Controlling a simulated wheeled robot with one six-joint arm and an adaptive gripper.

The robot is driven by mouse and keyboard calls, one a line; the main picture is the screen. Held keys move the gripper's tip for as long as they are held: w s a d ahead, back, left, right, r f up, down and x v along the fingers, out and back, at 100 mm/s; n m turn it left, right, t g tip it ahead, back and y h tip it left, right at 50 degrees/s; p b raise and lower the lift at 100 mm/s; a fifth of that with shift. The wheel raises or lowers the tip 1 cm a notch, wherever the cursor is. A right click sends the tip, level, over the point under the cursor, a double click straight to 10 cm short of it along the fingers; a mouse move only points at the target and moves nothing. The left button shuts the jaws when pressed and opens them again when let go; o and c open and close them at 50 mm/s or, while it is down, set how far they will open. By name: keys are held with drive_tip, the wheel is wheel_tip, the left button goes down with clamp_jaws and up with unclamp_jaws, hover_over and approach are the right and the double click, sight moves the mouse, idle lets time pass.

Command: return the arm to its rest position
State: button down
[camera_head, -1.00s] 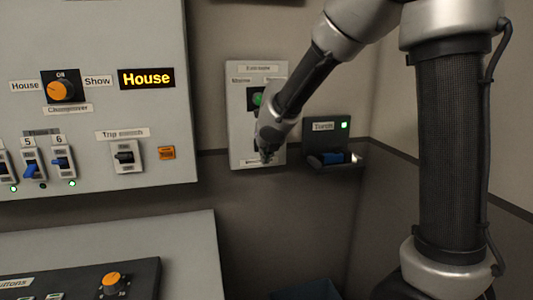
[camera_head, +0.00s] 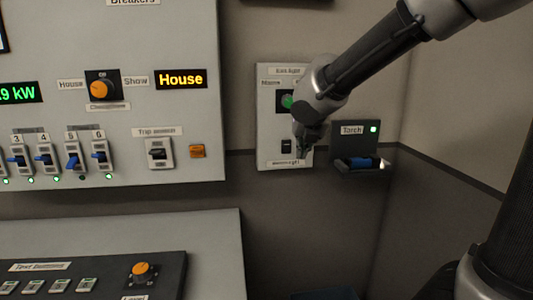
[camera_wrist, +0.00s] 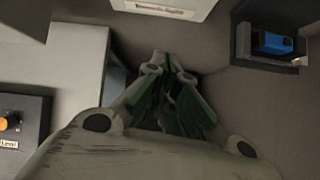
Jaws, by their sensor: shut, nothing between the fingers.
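My gripper (camera_head: 304,157) hangs at the end of my arm, pointing down in front of the lower part of a white wall panel (camera_head: 267,115). In the wrist view my gripper (camera_wrist: 170,60) shows its fingers drawn together, with nothing held. My arm reaches in from the upper right and covers part of the panel's right side. A green indicator or knob on the panel is partly hidden behind it. I cannot tell whether the fingers touch the panel.
A torch holder (camera_head: 353,142) with a blue torch (camera_head: 362,163) sticks out from the wall, right of my gripper. The breaker board (camera_head: 110,60) is on the left wall. A console (camera_head: 120,235) stands below it. The space below my gripper looks clear.

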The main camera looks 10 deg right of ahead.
drive_tip(key=s+d+m+g, duration=0.1)
drive_tip(key=s+d+m, duration=0.4)
drive_tip(key=s+m, duration=0.4)
drive_tip(key=s+d+f+m+g, duration=0.1)
drive_tip(key=s+d+m, duration=0.4)
drive_tip(key=m, duration=0.8)
drive_tip(key=s+d+m+g, duration=0.1)
drive_tip(key=s+d+m, duration=0.5)
drive_tip(key=s+m, duration=0.6)
drive_tip(key=shift+s+f, duration=0.35)
